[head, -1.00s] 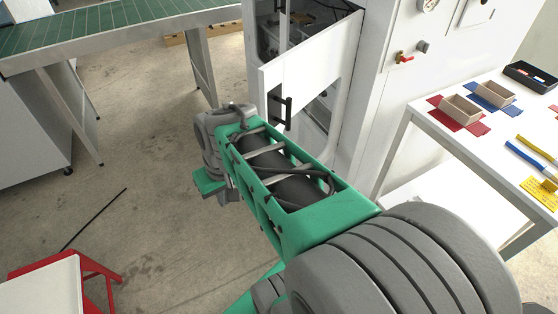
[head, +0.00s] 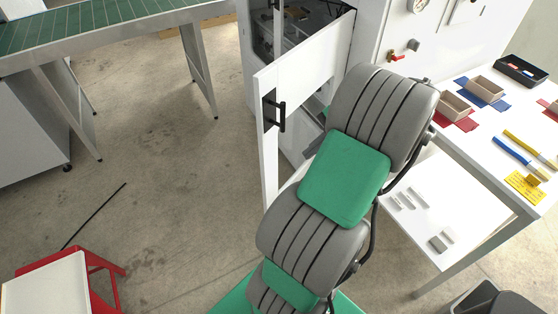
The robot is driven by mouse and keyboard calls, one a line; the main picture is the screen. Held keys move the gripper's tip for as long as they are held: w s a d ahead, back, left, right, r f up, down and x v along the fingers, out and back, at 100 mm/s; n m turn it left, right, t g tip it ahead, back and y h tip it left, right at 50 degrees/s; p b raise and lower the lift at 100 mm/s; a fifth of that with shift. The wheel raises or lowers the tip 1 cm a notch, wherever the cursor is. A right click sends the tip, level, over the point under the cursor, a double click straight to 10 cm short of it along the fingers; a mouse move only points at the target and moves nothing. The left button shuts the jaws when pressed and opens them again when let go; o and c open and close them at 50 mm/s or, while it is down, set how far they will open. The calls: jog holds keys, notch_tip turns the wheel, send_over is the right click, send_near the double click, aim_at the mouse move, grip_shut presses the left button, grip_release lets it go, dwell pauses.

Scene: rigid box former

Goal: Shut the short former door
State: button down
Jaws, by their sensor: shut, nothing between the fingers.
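The short former door (head: 308,62) is a white panel with a black bar handle (head: 276,112) near its left edge. It stands open, swung out from the white former (head: 370,32), and the dark inside shows above its top edge. My arm covers the lower right part of the door and the opening behind it. Whether the arm touches the door cannot be told. My gripper is not in view; the arm's far end is hidden behind its own grey and green links.
A white table (head: 480,130) with small boxes and coloured pieces stands at right, with a lower shelf (head: 420,215). A green conveyor (head: 110,28) runs at upper left. A red-framed stand (head: 100,262) is at lower left.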

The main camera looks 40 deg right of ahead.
jog(key=n, duration=0.1)
send_near(268, 172)
notch_tip(268, 172, down, 3)
jog(key=s+a, duration=0.1)
jog(key=s, duration=0.2)
jog(key=shift+n, duration=0.3)
jog(key=shift+w+a+f+p, duration=0.15)
jog(key=shift+w+p, duration=0.1)
jog(key=shift+w, duration=0.55)
jog(key=shift+w+a+f+p, duration=0.15)
jog(key=shift+w+p, duration=0.15)
jog(key=shift+w, duration=0.5)
jog(key=shift+w+a+p, duration=0.15)
jog(key=shift+w+p, duration=0.1)
jog(key=shift+w, duration=0.55)
